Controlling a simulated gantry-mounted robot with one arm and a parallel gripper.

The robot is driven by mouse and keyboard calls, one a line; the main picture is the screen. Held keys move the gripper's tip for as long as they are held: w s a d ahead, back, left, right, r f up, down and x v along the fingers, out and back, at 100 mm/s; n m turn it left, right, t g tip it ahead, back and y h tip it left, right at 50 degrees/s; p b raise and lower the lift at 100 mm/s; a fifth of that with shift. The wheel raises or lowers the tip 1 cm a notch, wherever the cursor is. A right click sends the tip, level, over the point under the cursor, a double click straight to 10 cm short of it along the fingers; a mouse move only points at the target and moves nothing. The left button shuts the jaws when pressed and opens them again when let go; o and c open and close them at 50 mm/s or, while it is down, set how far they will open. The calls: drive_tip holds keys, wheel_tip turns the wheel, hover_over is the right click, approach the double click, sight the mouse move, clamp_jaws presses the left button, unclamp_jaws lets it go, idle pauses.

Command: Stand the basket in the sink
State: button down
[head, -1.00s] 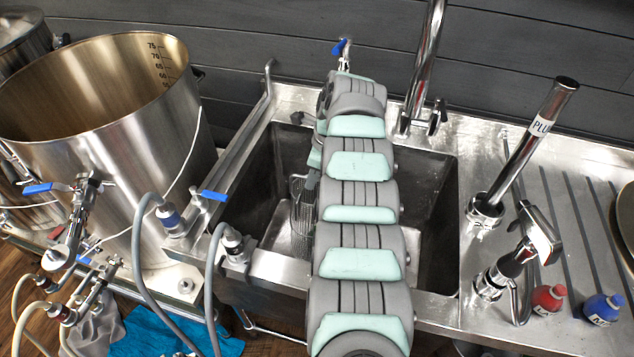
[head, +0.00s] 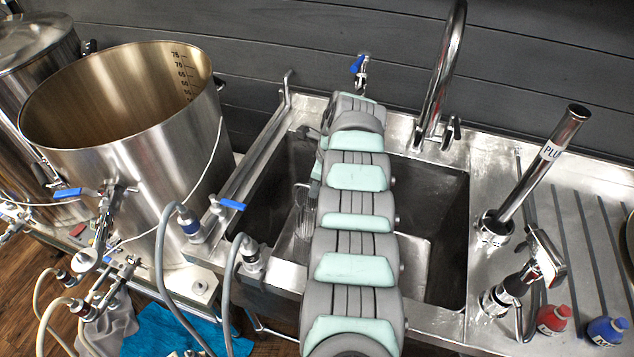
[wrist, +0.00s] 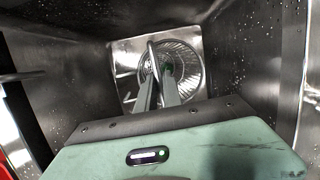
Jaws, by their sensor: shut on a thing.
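The wire-mesh basket (head: 306,212) is down inside the sink basin (head: 437,200), near its left side, partly hidden behind my arm in the head view. In the wrist view the round basket (wrist: 182,66) is seen from above, with the sink's bright floor around it. My gripper (wrist: 158,72) is shut on the basket, its fingers meeting at the thin upright handle. In the head view my fingers are mostly hidden by my arm. The basket looks upright; I cannot tell whether its base touches the sink floor.
A tall steel pot (head: 130,150) stands left of the sink, with hoses and blue-handled valves before it. The faucet (head: 440,80) rises behind the basin. The basin's right half is clear.

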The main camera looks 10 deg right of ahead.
drive_tip(key=shift+s+f, duration=0.35)
drive_tip(key=shift+f, duration=0.5)
drive_tip(key=c, duration=2)
unclamp_jaws()
drive_tip(key=o, duration=0.6)
drive_tip(key=shift+r, duration=0.15)
drive_tip(key=shift+o, duration=0.2)
drive_tip(key=shift+d, duration=0.1)
drive_tip(key=o, duration=0.8)
drive_tip(key=shift+w+d+r, duration=0.1)
drive_tip(key=shift+w+r, duration=0.05)
drive_tip(key=shift+r, duration=0.05)
drive_tip(key=shift+c, duration=0.2)
drive_tip(key=shift+r, duration=0.15)
